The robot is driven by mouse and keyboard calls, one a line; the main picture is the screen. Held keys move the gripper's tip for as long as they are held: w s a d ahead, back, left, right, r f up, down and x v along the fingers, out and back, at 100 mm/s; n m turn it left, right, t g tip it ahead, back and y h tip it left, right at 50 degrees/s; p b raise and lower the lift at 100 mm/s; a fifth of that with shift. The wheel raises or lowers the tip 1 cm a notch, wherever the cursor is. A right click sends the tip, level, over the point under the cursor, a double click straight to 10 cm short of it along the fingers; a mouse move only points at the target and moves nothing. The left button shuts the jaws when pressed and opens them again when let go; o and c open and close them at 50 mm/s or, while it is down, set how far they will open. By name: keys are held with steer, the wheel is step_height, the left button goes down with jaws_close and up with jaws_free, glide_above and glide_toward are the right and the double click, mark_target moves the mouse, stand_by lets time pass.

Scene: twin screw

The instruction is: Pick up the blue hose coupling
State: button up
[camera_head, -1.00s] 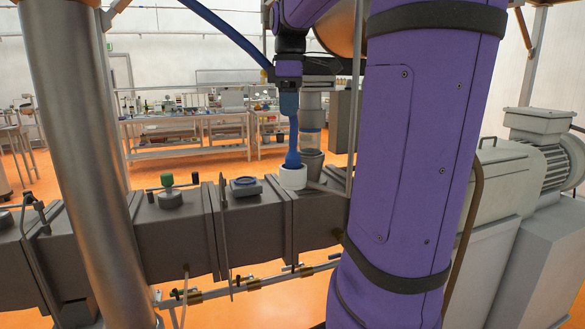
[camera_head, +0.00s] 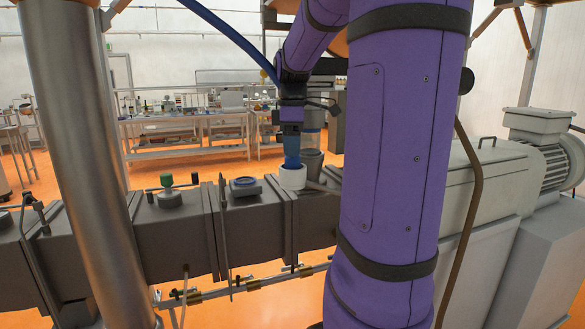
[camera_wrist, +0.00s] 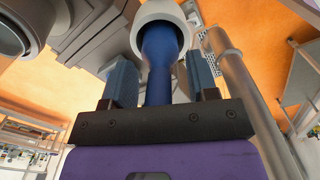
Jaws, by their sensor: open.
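The blue hose coupling (camera_head: 292,160) stands upright in a white ring-shaped socket (camera_head: 293,179) on top of the grey machine barrel. My gripper (camera_head: 291,134) is directly above the socket, pointing down over the coupling's upper part. In the wrist view, my gripper (camera_wrist: 161,76) is open, with one blue finger on each side of the coupling (camera_wrist: 159,60). Gaps show between the coupling and both fingers. The coupling's far end sits inside the white socket (camera_wrist: 142,28). Its near end is hidden behind the gripper body.
A grey cup-like port (camera_head: 311,162) stands close behind and right of the socket. A large metal column (camera_head: 85,150) stands at the left front.

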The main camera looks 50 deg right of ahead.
steer(key=shift+f, duration=0.55)
steer(key=c, duration=0.6)
